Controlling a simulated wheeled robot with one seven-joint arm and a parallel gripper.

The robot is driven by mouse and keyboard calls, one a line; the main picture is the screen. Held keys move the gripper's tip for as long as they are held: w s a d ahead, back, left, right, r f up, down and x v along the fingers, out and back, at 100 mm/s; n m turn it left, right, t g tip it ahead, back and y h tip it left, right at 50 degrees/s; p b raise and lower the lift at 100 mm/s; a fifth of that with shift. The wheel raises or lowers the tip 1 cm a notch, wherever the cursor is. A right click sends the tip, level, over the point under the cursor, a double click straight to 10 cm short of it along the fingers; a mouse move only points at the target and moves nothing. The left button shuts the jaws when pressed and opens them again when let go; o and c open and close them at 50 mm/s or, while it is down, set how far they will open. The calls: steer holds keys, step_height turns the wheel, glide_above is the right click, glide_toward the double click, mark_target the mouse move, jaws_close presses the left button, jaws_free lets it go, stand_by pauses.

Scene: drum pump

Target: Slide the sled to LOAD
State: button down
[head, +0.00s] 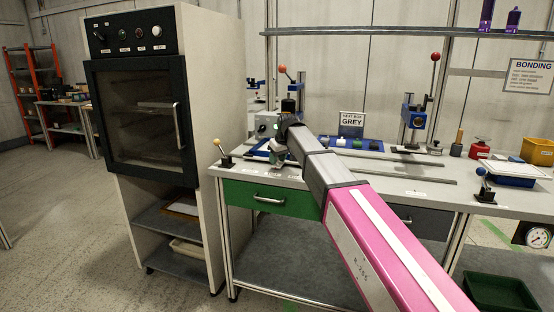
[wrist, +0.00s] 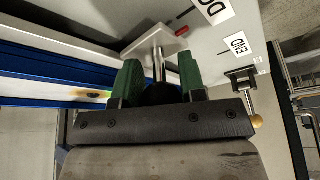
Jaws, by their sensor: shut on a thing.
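My gripper (head: 277,160) is at the left part of the bench, at the end of my outstretched arm, which hides much of the sled area in the head view. In the wrist view its two green fingers (wrist: 157,80) are shut on a dark round knob (wrist: 158,94). A metal stem (wrist: 158,64) rises from the knob to a pale plate (wrist: 154,41), which appears to be part of the sled. A small red pointer (wrist: 183,29) lies beside the plate, near a partly cut-off label (wrist: 214,9). The LOAD mark cannot be made out.
A blue-edged rail (wrist: 45,66) runs along the left of the wrist view. A yellow-knobbed lever (head: 224,155) stands at the bench's left end, close to a tall oven cabinet (head: 150,140). Presses with red-ball levers (head: 413,115) and small bottles stand farther back.

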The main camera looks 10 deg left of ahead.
steer(key=d, duration=0.9)
steer(key=s+d, duration=0.1)
steer(key=d, duration=0.7)
steer(key=s+d, duration=0.1)
steer(key=d, duration=0.8)
steer(key=shift+d, duration=0.35)
steer(key=c, duration=0.8)
jaws_free()
steer(key=v, duration=1)
steer(key=shift+s+d+r, duration=0.1)
steer(key=shift+d+r, duration=0.1)
steer(key=shift+r, duration=0.15)
